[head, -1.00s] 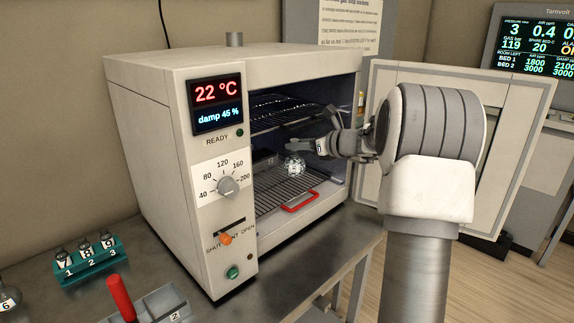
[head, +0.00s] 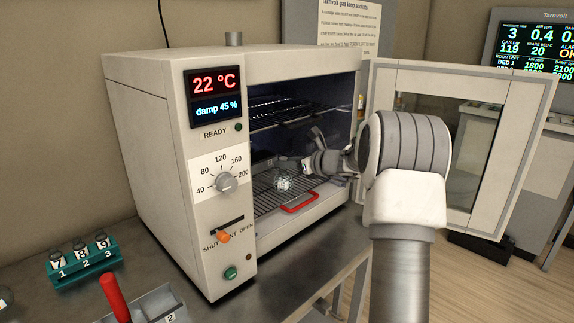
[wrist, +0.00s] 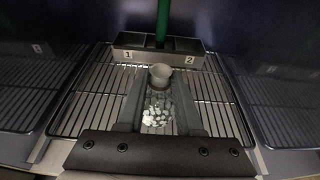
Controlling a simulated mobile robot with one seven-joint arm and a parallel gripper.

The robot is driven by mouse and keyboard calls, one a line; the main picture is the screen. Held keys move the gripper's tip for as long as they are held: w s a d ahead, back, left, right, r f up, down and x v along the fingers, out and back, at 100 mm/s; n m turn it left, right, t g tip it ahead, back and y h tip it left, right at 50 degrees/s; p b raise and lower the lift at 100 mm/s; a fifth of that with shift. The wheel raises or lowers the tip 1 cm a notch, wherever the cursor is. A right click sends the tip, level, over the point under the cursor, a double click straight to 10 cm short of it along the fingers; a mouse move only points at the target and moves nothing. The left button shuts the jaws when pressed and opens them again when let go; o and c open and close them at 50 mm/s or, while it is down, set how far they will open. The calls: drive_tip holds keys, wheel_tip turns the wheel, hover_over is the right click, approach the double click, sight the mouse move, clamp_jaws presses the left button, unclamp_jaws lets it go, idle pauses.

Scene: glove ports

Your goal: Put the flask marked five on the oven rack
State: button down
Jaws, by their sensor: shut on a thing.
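A small clear flask with pale grey-white chips inside (head: 283,183) is inside the open oven, low over the lower wire rack (head: 263,204). My gripper (head: 289,168) reaches in from the right and is shut on the flask. In the wrist view the flask (wrist: 158,104) stands between the two dark fingers, its round mouth towards the back, over the bars of the rack (wrist: 92,103). I cannot tell whether its base touches the bars. Its number is not readable.
An upper rack (head: 290,108) is above my gripper. A red handle (head: 299,202) is at the rack's front. The oven door (head: 485,190) stands open at right.

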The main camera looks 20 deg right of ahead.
drive_tip(key=shift+f, duration=0.2)
drive_tip(key=c, duration=0.6)
unclamp_jaws()
drive_tip(key=shift+r, duration=0.1)
drive_tip(key=shift+o, duration=0.2)
drive_tip(key=shift+r, duration=0.1)
drive_tip(key=shift+s+d+r, duration=0.15)
drive_tip(key=shift+s, duration=0.1)
drive_tip(key=p+v, duration=0.1)
drive_tip(key=v, duration=1)
drive_tip(key=shift+s+p, duration=0.2)
drive_tip(key=shift+p, duration=0.1)
drive_tip(key=shift+r, duration=0.15)
